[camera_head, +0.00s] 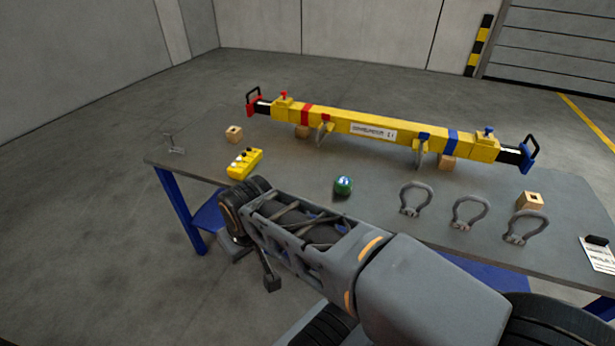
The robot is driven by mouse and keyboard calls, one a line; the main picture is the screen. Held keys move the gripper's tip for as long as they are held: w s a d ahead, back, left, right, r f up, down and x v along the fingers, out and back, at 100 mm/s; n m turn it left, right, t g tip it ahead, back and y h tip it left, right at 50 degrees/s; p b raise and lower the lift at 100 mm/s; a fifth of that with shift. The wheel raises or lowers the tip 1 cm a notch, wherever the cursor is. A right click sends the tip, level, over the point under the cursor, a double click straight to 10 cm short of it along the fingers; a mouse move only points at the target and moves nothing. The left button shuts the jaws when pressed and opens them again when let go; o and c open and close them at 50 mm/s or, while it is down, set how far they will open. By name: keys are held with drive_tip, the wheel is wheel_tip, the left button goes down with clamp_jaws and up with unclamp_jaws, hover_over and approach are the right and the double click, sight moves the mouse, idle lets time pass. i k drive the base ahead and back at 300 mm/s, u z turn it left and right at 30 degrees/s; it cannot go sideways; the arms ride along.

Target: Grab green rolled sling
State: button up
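A small green roll (343,186) with a blue and white top lies on the grey table (300,173), in front of the long yellow beam. It looks like the green rolled sling, though its details are too small to make out. My arm reaches in from the lower right and ends left of the roll, at the table's front edge. My gripper's fingers cannot be made out in this view. Nothing touches the roll.
A yellow beam (345,127) with red and blue ends spans the table's back. A yellow remote (244,163) lies left. A paper tag (599,255) lies far right.

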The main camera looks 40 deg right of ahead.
sight(343, 186)
drive_tip(key=z, duration=0.25)
drive_tip(key=i, duration=1.2)
drive_tip(key=z, duration=0.65)
